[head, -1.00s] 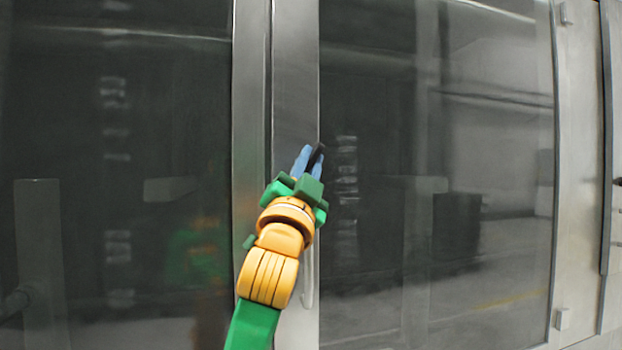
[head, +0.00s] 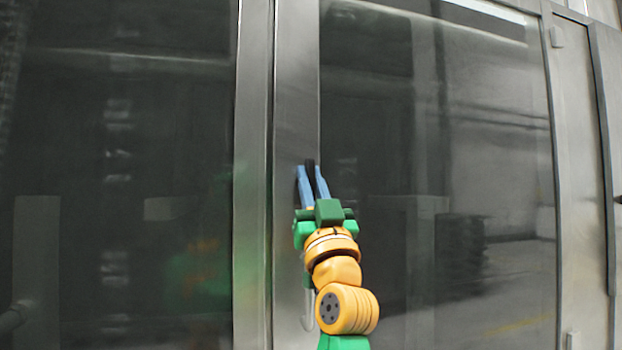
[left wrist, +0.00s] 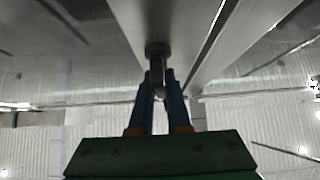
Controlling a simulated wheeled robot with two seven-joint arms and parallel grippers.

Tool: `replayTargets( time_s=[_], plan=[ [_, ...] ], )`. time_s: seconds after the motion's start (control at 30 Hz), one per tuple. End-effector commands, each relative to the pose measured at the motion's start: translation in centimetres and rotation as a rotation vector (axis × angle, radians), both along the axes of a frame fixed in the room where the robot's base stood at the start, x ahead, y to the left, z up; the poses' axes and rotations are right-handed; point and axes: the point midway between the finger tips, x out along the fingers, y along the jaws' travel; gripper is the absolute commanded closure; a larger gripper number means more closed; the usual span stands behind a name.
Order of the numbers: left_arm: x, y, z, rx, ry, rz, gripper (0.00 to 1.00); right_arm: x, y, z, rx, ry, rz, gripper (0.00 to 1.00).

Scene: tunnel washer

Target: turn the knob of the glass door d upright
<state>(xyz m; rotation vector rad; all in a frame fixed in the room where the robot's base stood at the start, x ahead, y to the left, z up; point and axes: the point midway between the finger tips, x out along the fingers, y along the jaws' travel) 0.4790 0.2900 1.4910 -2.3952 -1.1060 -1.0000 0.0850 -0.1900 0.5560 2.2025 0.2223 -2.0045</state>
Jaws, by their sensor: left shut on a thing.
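The glass door (head: 390,120) has a steel frame strip (head: 297,90) on its left side. The black knob (head: 310,163) sits on this strip and stands about upright in the head view. My left gripper (head: 311,180) has its blue fingers on both sides of the knob and is shut on it. In the left wrist view the dark knob (left wrist: 158,52) shows between the two fingertips (left wrist: 159,82), with its round base against the steel. The fingers hide part of the knob. My right gripper is not in view.
A curved metal handle (head: 308,310) is on the same strip, just below and left of my left gripper, partly hidden by my arm. Another glass panel (head: 120,130) lies to the left. Hinges and a steel post (head: 580,150) are at the right.

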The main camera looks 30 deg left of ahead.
Motion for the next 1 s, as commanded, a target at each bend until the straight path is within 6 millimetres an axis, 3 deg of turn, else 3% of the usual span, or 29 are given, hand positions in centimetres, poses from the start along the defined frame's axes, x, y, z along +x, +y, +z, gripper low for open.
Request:
replayTargets(
  time_s=[0.47,0.5,0.6,0.87,1.0],
  plan=[
    [0.0,0.1,-0.1,-0.012,-0.008,0.001,1.0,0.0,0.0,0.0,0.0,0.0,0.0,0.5],
    [0.0,0.1,-0.1,-0.012,-0.008,0.001,0.77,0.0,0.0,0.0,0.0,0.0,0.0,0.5],
    [0.0,0.1,-0.1,-0.011,-0.008,0.001,0.55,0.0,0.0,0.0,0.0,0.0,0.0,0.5],
    [0.0,0.0,-0.1,-0.009,-0.009,0.001,0.55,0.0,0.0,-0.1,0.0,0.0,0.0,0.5],
    [-0.9,-1.1,-2.5,-0.011,-0.012,-0.002,0.55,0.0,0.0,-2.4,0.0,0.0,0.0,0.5]
  ],
)
